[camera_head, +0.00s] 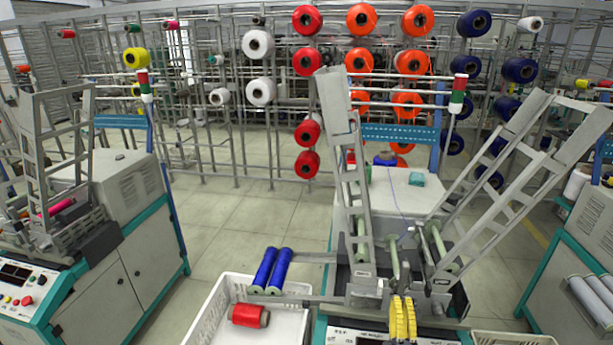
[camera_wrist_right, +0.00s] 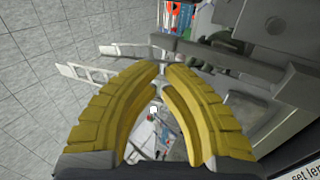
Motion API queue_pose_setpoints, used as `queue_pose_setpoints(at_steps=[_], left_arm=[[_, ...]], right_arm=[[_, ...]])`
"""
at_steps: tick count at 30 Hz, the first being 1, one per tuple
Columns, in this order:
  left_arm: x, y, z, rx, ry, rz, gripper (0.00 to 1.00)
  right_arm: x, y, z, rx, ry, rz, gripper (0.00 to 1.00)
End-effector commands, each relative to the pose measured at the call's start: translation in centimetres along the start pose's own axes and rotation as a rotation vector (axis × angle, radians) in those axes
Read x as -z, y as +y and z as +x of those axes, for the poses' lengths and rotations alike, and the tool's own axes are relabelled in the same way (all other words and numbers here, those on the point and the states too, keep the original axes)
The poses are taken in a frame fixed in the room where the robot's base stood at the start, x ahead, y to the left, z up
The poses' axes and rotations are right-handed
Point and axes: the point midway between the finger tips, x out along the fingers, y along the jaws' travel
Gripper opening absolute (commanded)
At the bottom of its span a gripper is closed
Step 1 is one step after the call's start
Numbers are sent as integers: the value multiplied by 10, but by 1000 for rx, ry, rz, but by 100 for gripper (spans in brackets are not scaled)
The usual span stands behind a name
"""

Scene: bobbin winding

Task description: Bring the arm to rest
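My right gripper (camera_head: 403,318) shows yellow fingers at the lower middle right of the head view, in front of the winding machine. In the right wrist view my right gripper (camera_wrist_right: 162,70) has its two curved fingertips almost together. Nothing is visible between them. My left gripper does not show in either view.
A white crate (camera_head: 215,312) with a red bobbin (camera_head: 249,315) stands at lower left of the gripper. Two blue bobbins (camera_head: 272,270) lie at its back edge. The winding machine (camera_head: 395,192) with tilted metal frames stands behind the gripper. Open floor (camera_head: 225,215) lies left of it.

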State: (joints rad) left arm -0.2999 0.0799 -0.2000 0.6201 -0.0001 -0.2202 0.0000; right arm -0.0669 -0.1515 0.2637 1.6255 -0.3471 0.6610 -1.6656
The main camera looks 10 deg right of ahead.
Motion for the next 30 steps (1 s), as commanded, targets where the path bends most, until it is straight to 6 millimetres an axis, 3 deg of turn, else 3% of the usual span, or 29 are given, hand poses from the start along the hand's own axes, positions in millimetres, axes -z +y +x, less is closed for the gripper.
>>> queue_pose_setpoints(at_steps=[8, 16, 23, 30], left_arm=[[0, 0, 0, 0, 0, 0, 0], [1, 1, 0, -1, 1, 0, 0], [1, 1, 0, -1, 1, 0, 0], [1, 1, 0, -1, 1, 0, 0]], right_arm=[[2, -22, -30, 316, 43, 133, 0], [-1, -33, -83, 638, -24, 259, 0], [-12, -26, -144, 887, -159, 334, 0], [-32, -3, -208, 1084, -345, 368, 0]])
